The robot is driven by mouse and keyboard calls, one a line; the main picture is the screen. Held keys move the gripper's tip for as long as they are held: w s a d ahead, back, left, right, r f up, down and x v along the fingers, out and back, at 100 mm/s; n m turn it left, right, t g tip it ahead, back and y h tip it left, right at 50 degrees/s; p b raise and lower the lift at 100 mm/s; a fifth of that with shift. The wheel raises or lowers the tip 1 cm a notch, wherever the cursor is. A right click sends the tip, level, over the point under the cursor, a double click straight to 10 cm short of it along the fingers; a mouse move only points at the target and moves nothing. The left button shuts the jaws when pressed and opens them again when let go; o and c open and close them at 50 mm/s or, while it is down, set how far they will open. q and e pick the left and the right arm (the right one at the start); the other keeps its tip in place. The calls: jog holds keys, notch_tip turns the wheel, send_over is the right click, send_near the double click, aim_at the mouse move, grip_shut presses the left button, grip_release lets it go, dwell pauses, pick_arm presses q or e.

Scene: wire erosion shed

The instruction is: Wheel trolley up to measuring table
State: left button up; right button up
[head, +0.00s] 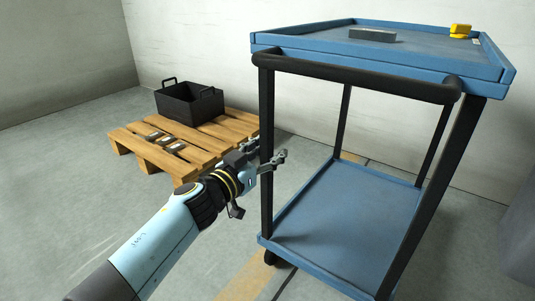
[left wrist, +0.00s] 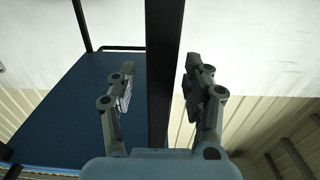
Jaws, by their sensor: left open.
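The trolley (head: 345,225) has a blue top tray (head: 480,70), a blue lower shelf, black posts and a black push handle (head: 355,78). It stands in the right half of the head view. My left gripper (head: 272,160) is open at its near left post (head: 266,190), well below the handle. In the left wrist view, the black post (left wrist: 163,60) runs between the two open fingers (left wrist: 160,88), with the blue shelf (left wrist: 60,100) to the left. I cannot tell whether a finger touches the post. My right gripper is out of view. I cannot make out a measuring table.
A grey block (head: 372,35) and a small yellow object (head: 460,30) lie on the top tray. A wooden pallet (head: 235,125) with a black handled bin (head: 190,102) and several small dark parts stands behind my left arm. A grey shape (head: 522,240) shows at the right edge. Floor at left is clear.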

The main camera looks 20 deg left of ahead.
pick_arm(q)
jog(key=shift+c, duration=0.3)
grip_shut()
dwell(0.3)
